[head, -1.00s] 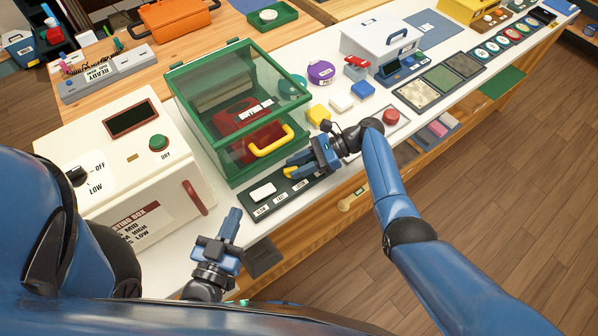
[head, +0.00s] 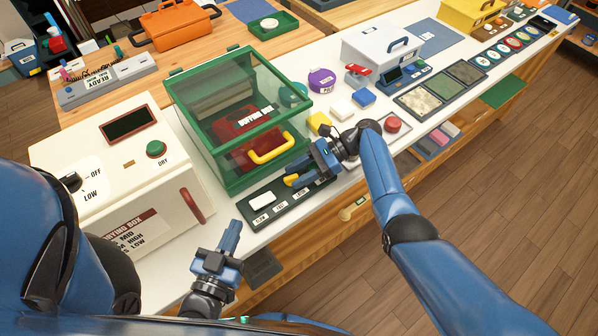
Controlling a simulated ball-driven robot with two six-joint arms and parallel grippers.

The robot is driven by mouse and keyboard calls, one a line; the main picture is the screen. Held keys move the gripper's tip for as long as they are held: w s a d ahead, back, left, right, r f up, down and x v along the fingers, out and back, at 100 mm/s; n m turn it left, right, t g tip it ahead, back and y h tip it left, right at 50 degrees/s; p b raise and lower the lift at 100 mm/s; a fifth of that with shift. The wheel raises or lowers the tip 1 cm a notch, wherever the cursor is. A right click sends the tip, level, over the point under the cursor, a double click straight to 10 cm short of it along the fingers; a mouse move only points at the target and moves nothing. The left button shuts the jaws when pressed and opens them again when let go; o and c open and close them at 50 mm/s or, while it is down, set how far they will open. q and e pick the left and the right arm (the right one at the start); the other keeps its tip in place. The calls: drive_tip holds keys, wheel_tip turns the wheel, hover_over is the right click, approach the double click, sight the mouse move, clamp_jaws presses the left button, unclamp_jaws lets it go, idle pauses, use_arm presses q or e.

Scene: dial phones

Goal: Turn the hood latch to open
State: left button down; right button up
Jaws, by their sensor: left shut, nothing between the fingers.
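The hood (head: 240,120) is a green-framed clear box on the white bench, its lid down, with a yellow handle (head: 270,147) on its front. A red device shows inside it. I cannot make out the latch clearly. A small yellow piece (head: 292,181) shows at the fingertips of my right gripper (head: 300,172), by the hood's front right corner; whether it is a latch or part of the gripper I cannot tell. The fingers' grip is unclear.
A dark labelled panel with a white block (head: 262,202) lies before the hood. A cream box (head: 120,165) with a dial stands left. A yellow block (head: 318,121), a purple pot (head: 321,80) and a red button (head: 392,123) are to the right.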

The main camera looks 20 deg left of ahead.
drive_tip(key=shift+w+r, duration=0.1)
use_arm(q)
wheel_tip(320, 180, down, 2)
drive_tip(key=shift+b, duration=1)
use_arm(e)
drive_tip(key=v, duration=1)
drive_tip(key=shift+w+d, duration=0.2)
drive_tip(key=shift+d, duration=0.1)
